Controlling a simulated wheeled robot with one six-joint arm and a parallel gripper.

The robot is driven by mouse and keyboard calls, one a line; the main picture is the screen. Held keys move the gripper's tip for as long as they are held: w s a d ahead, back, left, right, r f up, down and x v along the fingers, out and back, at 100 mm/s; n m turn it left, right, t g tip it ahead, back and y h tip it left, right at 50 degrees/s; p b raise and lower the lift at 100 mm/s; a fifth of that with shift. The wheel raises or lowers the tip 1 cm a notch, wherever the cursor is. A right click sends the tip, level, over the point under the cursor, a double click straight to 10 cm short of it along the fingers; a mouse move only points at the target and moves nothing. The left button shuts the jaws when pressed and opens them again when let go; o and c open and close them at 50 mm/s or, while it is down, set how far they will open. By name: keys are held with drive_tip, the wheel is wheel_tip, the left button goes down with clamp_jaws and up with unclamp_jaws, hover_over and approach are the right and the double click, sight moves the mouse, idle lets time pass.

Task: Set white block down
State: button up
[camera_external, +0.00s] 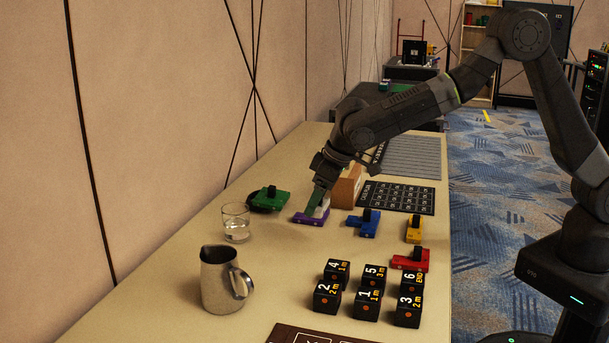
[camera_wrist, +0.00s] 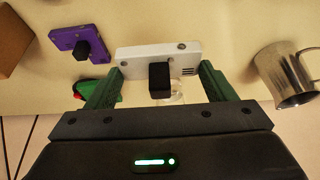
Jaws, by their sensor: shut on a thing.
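The white block (camera_wrist: 135,60), with a black knob (camera_wrist: 160,80) on it, is between the green fingers of my gripper (camera_wrist: 160,72) in the wrist view. My gripper is shut on it. In the external view my gripper (camera_external: 316,203) points down over the table, and the white block (camera_external: 323,208) shows only in part beside the fingers. It looks close to the purple block (camera_external: 309,219). The wrist view shows the purple block (camera_wrist: 66,39) apart from the white block. I cannot tell whether the white block touches the table.
A green block (camera_external: 268,199), a glass (camera_external: 236,222) and a metal jug (camera_external: 220,280) stand left of my gripper. A brown box (camera_external: 346,188) is just behind it. Blue (camera_external: 363,224), yellow (camera_external: 414,230) and red (camera_external: 411,261) blocks lie right. Several black numbered cubes (camera_external: 367,304) stand in front.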

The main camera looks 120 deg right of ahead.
drive_tip(key=b, duration=0.2)
hover_over(346, 252)
drive_tip(key=f, duration=0.7)
drive_tip(key=s+a+f, duration=0.1)
drive_tip(key=f, duration=0.2)
drive_tip(key=shift+f, duration=0.15)
drive_tip(key=shift+f+b, duration=0.2)
drive_tip(key=shift+b, duration=0.2)
drive_tip(key=o, duration=1.1)
drive_tip(key=shift+r, duration=0.2)
